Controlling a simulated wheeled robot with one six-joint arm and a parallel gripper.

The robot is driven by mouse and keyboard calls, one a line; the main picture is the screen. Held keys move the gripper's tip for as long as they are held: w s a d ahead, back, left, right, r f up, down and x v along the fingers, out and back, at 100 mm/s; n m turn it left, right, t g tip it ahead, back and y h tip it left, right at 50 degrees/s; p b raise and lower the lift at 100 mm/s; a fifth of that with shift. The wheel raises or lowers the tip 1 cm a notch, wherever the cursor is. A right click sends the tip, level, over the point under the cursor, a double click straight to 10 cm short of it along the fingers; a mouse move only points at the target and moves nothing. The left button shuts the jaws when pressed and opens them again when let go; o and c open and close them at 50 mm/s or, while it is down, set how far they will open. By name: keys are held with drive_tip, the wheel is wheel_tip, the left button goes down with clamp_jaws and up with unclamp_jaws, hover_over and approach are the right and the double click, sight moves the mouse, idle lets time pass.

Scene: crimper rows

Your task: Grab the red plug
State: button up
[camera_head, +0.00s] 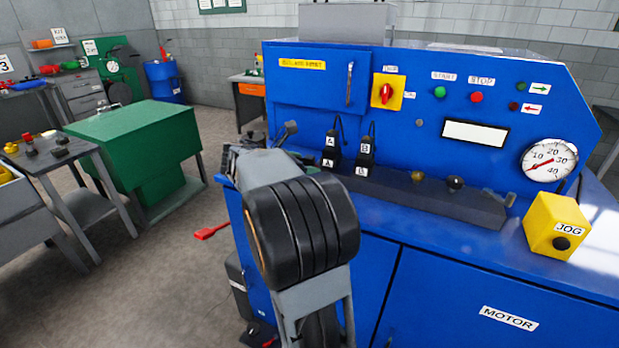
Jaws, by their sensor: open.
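My gripper (256,142) is at the far end of my arm, above the left end of the blue machine and partly hidden by my own arm links. It is open, and I see nothing held in it. A small upright red piece (29,144) stands on the grey side table at the left; it may be the red plug, but it is too small to tell. A flat red object with a thin handle (212,231) lies on the floor. My gripper is well apart from both.
The blue machine (440,175) fills the right, with a red rotary switch (385,93), a gauge (549,159) and a yellow JOG box (559,226). A green bench (140,128) and the grey side table (85,147) stand left. Floor between them and the machine is mostly clear.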

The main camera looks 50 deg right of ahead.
drive_tip(key=shift+x, duration=1.1)
drive_tip(key=shift+c, duration=0.3)
drive_tip(key=c, duration=1)
drive_tip(key=shift+c, duration=0.5)
drive_tip(key=shift+r, duration=0.2)
